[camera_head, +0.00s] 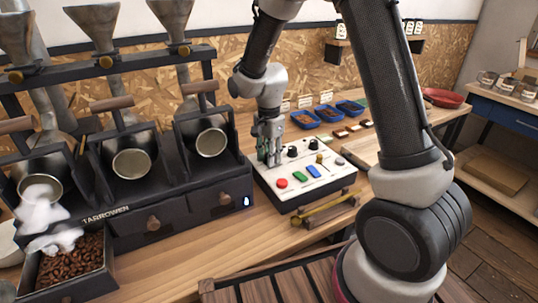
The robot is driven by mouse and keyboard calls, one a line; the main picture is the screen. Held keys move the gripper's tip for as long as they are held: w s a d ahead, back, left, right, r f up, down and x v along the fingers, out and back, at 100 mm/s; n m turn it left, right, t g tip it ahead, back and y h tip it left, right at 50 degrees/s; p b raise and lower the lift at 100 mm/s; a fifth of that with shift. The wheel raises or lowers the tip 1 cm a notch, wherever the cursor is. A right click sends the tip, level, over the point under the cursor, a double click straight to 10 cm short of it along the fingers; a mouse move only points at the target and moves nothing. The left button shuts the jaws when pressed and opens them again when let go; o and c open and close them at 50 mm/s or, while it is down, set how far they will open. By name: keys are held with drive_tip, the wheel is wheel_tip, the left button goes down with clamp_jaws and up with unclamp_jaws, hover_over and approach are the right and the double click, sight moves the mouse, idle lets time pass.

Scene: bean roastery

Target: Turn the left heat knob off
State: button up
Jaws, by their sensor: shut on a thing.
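A white control box (331,178) with black sides stands on the wooden counter, right of the roaster. My gripper (268,161) points down at the left end of the knob row on its top. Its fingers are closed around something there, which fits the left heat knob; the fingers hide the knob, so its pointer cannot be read. Two more black knobs, a middle one (292,151) and a right one (316,144), stand in the row to the right, clear of my gripper.
The box also bears a brass toggle (319,158), a red button (282,183), a green button (299,176) and a blue button (313,171). The dark three-drum roaster (180,206) stands close on the left. White smoke (38,208) rises above a bean tray (72,268).

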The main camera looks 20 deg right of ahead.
drive_tip(key=shift+n, duration=0.3)
drive_tip(key=n, duration=1.1)
drive_tip(key=shift+n, duration=0.3)
drive_tip(key=n, duration=1.1)
drive_tip(key=shift+n, duration=0.4)
drive_tip(key=o, duration=1)
drive_tip(key=shift+o, duration=0.2)
